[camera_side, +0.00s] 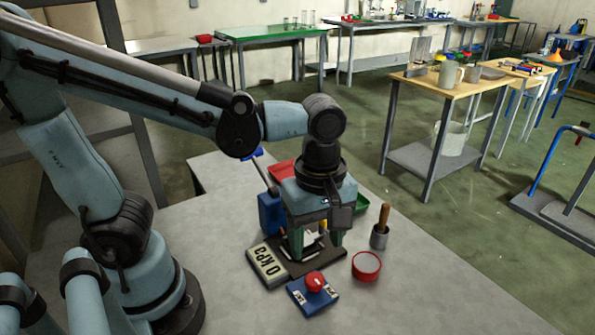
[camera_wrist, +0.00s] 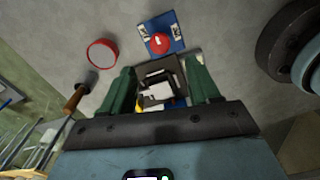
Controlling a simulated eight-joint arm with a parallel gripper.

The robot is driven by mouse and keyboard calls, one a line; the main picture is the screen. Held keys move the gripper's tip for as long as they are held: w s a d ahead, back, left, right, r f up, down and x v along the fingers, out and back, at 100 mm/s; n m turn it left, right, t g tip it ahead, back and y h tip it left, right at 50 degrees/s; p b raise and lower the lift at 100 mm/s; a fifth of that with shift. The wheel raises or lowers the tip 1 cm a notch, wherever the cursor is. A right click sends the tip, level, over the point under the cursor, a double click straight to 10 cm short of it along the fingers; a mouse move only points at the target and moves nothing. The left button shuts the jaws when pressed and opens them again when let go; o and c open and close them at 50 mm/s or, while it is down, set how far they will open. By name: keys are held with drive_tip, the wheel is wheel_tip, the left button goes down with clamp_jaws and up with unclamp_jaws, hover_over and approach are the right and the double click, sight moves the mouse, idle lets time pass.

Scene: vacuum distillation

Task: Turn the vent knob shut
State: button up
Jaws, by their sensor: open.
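The vent knob (camera_side: 315,281) is a red round knob on a blue plate (camera_side: 325,300) with white labels, near the front of the grey table. In the wrist view the red knob (camera_wrist: 159,43) with a white mark is at the top centre, on its blue plate (camera_wrist: 175,30). My gripper (camera_side: 316,250) points down behind the knob, over a dark base, and touches neither knob nor plate. In the wrist view my gripper (camera_wrist: 160,72) has its two green fingers spread apart, with the knob beyond the tips. The labels are too small to read.
A red-rimmed round dish (camera_side: 366,266) and a grey cup with a wooden handle (camera_side: 379,237) stand at right. A blue object (camera_side: 270,213) stands behind left. The table's front right is clear.

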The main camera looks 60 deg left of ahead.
sight(315, 278)
drive_tip(key=shift+f, duration=4.45)
drive_tip(key=c, duration=1)
drive_tip(key=shift+c, duration=0.2)
